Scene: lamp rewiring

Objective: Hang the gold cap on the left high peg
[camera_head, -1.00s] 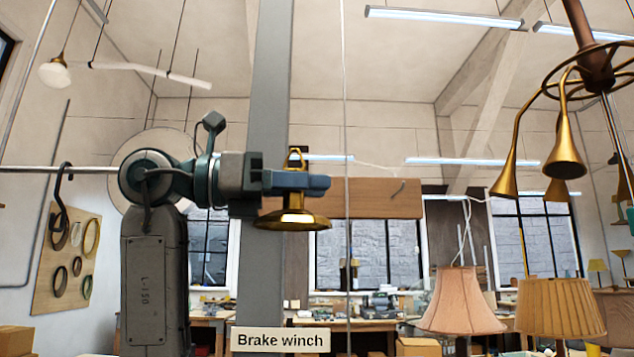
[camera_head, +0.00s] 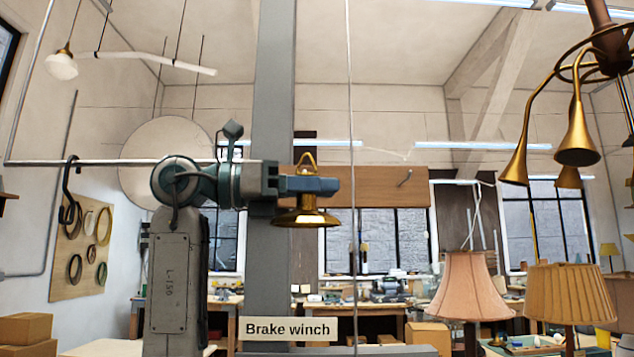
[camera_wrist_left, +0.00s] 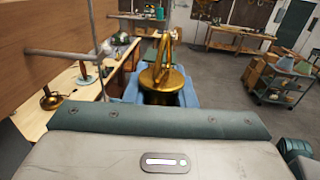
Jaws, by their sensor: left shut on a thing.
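The gold cap (camera_head: 305,218), a flared bell with a loop on top, hangs upright from my left gripper (camera_head: 325,187), which is shut on it. In the left wrist view the cap (camera_wrist_left: 163,85) sits between the blue jaws. A wooden rail (camera_head: 385,207) shows behind and to the right of the gripper in the head view. One metal peg (camera_head: 405,178) sticks out of it. A peg (camera_wrist_left: 103,48) also shows left of the cap in the wrist view. I cannot tell whether it is the same one. The gripper covers the rail's left part. The cap is apart from both visible pegs.
A thin vertical cable (camera_head: 351,120) runs just right of the gripper. A grey post (camera_head: 273,80) stands behind the arm. A "Brake winch" sign (camera_head: 288,329) is below. Lampshades (camera_head: 468,285) stand lower right, and a brass chandelier (camera_head: 577,135) hangs upper right.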

